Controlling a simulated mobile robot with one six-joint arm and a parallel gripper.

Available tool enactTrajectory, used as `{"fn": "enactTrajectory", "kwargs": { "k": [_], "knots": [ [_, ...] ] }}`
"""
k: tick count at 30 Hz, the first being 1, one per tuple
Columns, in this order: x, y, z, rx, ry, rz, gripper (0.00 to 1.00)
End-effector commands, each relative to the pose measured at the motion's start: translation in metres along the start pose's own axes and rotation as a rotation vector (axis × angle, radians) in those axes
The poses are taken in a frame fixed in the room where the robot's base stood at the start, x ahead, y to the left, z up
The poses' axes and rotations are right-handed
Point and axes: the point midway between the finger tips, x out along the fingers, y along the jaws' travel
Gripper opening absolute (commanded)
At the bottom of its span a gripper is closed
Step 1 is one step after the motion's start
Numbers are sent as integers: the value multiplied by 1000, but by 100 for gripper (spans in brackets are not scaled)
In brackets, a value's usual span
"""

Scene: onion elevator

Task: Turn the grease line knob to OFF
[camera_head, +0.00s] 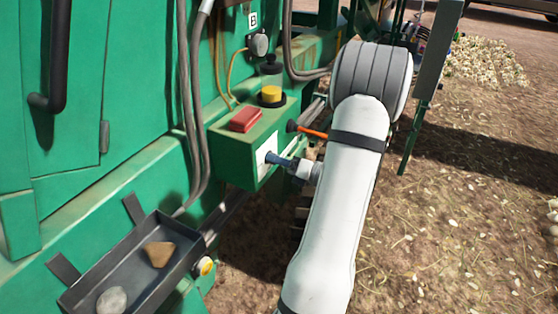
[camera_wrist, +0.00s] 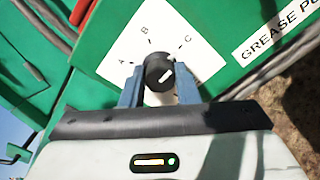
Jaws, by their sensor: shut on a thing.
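A black round knob (camera_wrist: 159,68) sits on a white plate (camera_wrist: 130,43) lettered A, B and C, with a tick at each letter. A white line on the knob slants from lower left to upper right, the upper right end roughly towards C. No word OFF shows. My gripper (camera_wrist: 159,84) has its blue fingers shut on the knob, one on each side. In the head view my gripper (camera_head: 280,161) reaches the white plate on the side of a green box (camera_head: 233,158); its fingers hide the knob there.
A sign reading "GREASE P", cut off, (camera_wrist: 277,33) is right of the plate. An orange lever (camera_head: 312,132) sticks out close to my arm. A dark tray (camera_head: 190,258) holds stones. Open ground lies right.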

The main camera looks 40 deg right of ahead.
Motion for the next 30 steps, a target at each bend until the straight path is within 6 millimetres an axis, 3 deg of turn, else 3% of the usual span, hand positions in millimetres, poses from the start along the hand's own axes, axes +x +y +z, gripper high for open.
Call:
{"fn": "enactTrajectory", "kwargs": {
  "k": [11,30],
  "knots": [
    [0,-3,-3,-192,-2,-1,5],
    [0,-4,-5,-796,-1,-2,5]
  ]
}}
